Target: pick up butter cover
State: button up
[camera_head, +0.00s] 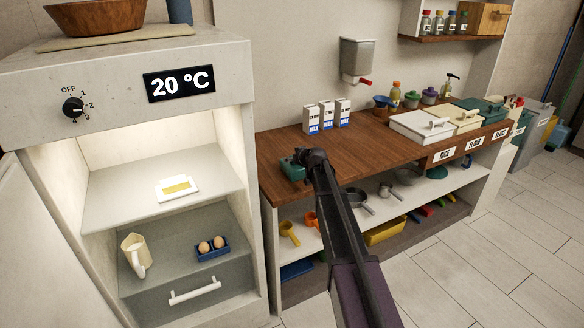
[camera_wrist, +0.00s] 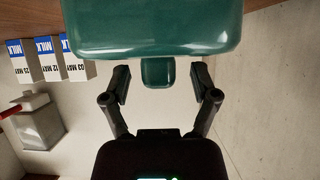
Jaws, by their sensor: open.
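The butter cover is a dark green lid with a small knob; it sits on the wooden counter near its left end, partly hidden by my arm in the head view (camera_head: 291,170). In the wrist view the cover (camera_wrist: 155,25) fills the top, with its knob pointing toward my gripper (camera_wrist: 160,85). My gripper is open, its fingers on either side of the knob with gaps left and right. In the head view my gripper (camera_head: 312,157) is just right of the cover. The butter (camera_head: 177,185) lies uncovered on a white dish (camera_head: 180,195) in the fridge.
Several milk cartons (camera_head: 327,115) stand at the back of the counter (camera_head: 375,155). A wall dispenser (camera_head: 357,60) hangs behind them. Lidded bins (camera_head: 422,126) stand to the right. The open fridge also holds a jug (camera_head: 136,254) and eggs (camera_head: 212,245).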

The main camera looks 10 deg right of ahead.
grip_shut()
jog(key=shift+r, duration=0.2)
dwell(0.4)
notch_tip(320, 180, up, 4)
jog(key=p, duration=0.4)
jog(key=shift+f, duration=0.2)
jog(key=s+a+r+p, duration=0.1)
jog(key=s+a, duration=0.2)
jog(key=s, duration=1.2)
jog(key=shift+s, duration=0.4)
